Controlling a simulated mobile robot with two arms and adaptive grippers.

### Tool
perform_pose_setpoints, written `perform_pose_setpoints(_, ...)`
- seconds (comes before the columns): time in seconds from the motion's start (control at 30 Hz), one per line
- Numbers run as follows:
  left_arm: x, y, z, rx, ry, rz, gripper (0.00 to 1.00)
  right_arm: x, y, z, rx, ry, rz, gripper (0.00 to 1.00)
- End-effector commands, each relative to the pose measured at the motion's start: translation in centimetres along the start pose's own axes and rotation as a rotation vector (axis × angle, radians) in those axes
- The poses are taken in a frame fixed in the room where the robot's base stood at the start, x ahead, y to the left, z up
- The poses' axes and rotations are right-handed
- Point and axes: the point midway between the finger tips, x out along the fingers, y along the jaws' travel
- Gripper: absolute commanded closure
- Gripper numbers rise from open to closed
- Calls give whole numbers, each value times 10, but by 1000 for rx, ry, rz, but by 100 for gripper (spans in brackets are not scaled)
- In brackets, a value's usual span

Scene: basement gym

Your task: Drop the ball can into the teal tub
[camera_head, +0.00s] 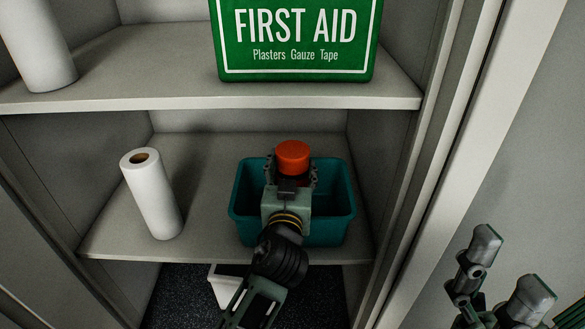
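The ball can (292,157) shows its red lid in the head view; most of its body is hidden behind my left gripper. My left gripper (291,174) has a finger on each side of the can and is shut on it. The can and gripper are in front of and over the teal tub (335,203), which stands on the middle shelf. How far the can is above the tub's floor cannot be told. My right gripper (508,268) is at the lower right, open and empty, its fingertips apart, outside the cabinet.
A white paper roll (154,195) stands left of the tub on the same shelf (120,226). The upper shelf (130,88) holds a green first aid box (296,38) and another white roll (38,45). A white container (226,286) is below. The cabinet's side frame (440,165) rises at right.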

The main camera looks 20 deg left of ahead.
Motion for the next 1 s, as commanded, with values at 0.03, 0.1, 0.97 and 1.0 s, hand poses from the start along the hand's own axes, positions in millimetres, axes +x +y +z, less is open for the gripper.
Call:
perform_pose_setpoints(0.03, 0, 0, -1, 0, 2, 0, 81, 0, 0, 0, 0, 0, 0, 18)
perform_pose_setpoints(0.1, 0, 0, 0, 0, 0, 0, 40, 0, 0, 0, 0, 0, 0, 18)
perform_pose_setpoints(0.97, -37, 0, -12, -3, -5, 1, 25, 17, 0, -4, -1, 2, 0, 18)
perform_pose_setpoints(1.0, -45, 0, -11, -3, -6, 1, 25, 18, 0, -4, -1, 2, 0, 18)
